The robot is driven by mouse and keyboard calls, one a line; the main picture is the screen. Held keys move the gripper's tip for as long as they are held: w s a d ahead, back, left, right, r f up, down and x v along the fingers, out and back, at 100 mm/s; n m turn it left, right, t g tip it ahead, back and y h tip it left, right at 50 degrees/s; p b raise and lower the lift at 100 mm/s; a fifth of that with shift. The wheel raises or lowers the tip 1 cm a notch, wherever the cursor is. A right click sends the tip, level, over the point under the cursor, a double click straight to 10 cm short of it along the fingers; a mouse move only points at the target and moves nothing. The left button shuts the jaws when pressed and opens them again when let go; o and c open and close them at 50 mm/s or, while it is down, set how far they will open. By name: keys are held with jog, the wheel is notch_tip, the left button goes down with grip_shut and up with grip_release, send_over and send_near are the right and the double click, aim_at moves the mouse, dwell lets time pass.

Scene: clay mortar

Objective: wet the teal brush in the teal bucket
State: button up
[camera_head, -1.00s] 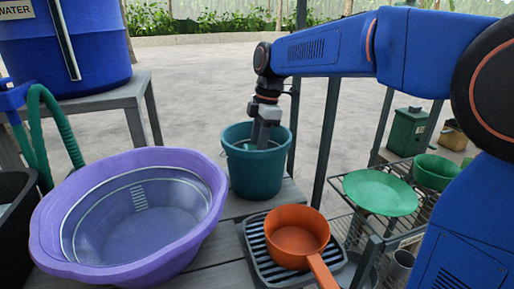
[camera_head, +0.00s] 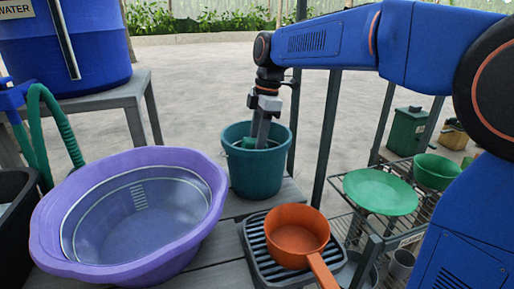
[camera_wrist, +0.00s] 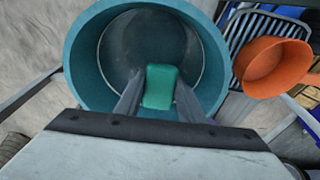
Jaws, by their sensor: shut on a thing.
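The teal bucket (camera_head: 256,175) stands upright on the grey slatted bench, and its open mouth fills much of the wrist view (camera_wrist: 85,65). My gripper (camera_head: 262,140) points down over the bucket, its fingertips at about rim height. It is shut on the teal brush (camera_wrist: 160,86), whose green block shows between the two fingers in the wrist view. In the head view a bit of the brush (camera_head: 248,143) shows beside the fingers at the bucket's mouth. The rest of the brush is hidden. I cannot tell whether it touches water.
A purple basin (camera_head: 60,225) stands left of the bucket. An orange saucepan (camera_head: 297,236) sits on a dark ribbed tray (camera_head: 255,243) in front of it. A blue water barrel (camera_head: 100,40) is at the back left. A wire rack with a green plate (camera_head: 380,192) is at the right.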

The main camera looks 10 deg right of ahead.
notch_tip(320, 180, up, 11)
dwell(0.8)
